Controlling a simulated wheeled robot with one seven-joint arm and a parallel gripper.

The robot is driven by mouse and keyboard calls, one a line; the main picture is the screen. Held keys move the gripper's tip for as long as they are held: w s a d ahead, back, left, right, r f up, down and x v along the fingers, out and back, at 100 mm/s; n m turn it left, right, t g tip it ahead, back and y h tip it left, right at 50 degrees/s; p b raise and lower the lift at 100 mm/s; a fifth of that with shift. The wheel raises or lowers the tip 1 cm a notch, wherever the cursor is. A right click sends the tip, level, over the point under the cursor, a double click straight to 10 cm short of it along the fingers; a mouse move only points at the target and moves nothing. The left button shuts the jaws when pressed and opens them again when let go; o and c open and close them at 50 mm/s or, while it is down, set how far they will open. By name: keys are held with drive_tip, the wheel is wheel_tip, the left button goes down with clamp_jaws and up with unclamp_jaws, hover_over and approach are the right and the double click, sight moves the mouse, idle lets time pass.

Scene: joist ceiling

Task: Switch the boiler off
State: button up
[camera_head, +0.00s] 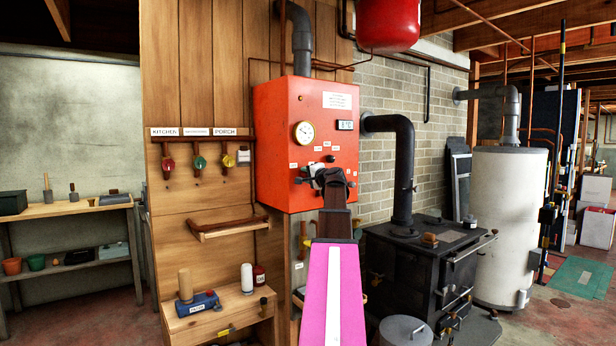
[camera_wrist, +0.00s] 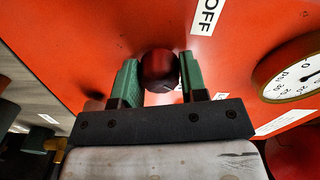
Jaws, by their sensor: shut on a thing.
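The boiler (camera_head: 275,125) is an orange-red box on the wooden wall, with a round gauge (camera_head: 304,133), a small display (camera_head: 345,125) and small white labels on its front. My gripper (camera_head: 318,176) is at the lower part of that front. In the wrist view my gripper (camera_wrist: 159,78) has its green fingers on both sides of a dark red round knob (camera_wrist: 159,66), shut on it. A white OFF label (camera_wrist: 207,14) is beside the knob, and the gauge (camera_wrist: 291,82) shows at the right. My arm and gripper hide the knob in the head view.
A black stove (camera_head: 405,265) with a flue pipe (camera_head: 403,165) stands right of my arm. A white tank (camera_head: 508,220) is farther right. Coloured valves under a KITCHEN label (camera_head: 165,132) and a wooden rail (camera_head: 229,229) are at the left. A red vessel (camera_head: 388,22) hangs above.

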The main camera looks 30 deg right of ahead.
drive_tip(key=n, duration=0.3)
drive_tip(key=shift+f+n, duration=0.1)
drive_tip(key=shift+n, duration=0.3)
drive_tip(key=shift+f+n, duration=0.1)
drive_tip(key=shift+n, duration=1.7)
drive_tip(key=shift+s, duration=0.1)
drive_tip(key=o, duration=0.9)
drive_tip(key=s, duration=0.7)
drive_tip(key=s+d, duration=0.1)
drive_tip(key=s, duration=0.2)
drive_tip(key=shift+s, duration=0.35)
